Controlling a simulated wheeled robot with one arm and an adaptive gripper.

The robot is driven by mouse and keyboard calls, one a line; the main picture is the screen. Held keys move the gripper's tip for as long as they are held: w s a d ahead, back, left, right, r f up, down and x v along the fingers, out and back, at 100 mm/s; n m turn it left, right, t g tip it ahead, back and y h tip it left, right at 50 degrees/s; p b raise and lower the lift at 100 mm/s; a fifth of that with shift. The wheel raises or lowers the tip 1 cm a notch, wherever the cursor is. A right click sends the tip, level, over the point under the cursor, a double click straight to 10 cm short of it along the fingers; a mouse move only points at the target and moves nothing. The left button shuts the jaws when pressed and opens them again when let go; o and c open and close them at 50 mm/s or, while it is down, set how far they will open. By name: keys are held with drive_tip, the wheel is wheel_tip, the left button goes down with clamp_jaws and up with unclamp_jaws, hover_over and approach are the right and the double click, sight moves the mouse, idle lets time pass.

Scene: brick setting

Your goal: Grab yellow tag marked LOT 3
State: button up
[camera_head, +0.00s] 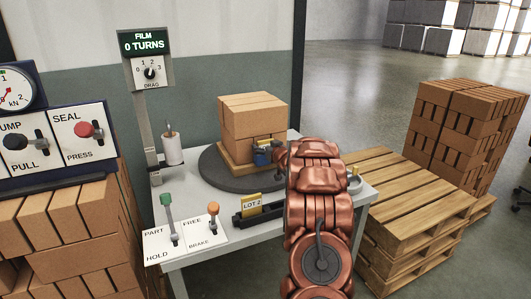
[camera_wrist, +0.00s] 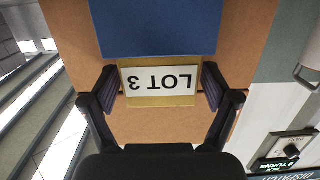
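The yellow tag marked LOT 3 (camera_wrist: 160,98) shows upside down in the wrist view, against the orange-brown brick stack (camera_wrist: 160,130). A blue block (camera_wrist: 155,25) adjoins it at the top of that view. My gripper (camera_wrist: 160,88) is open, with one dark finger at each side of the tag. The fingertips are very near its side edges; I cannot tell whether they touch. In the head view, the blue block (camera_head: 261,158) is at the front of the brick stack (camera_head: 252,115), and my copper arm partly hides that area.
The stack stands on a dark turntable (camera_head: 215,172) on the bench. Another yellow tag, LOT 2 (camera_head: 251,203), stands in a black rack (camera_head: 272,212). A lever panel (camera_head: 185,240) is at front left, a film roll (camera_head: 172,148) behind it. A wooden pallet stack (camera_head: 410,195) is at right.

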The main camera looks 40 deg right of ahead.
drive_tip(key=c, duration=0.8)
drive_tip(key=shift+r, duration=0.1)
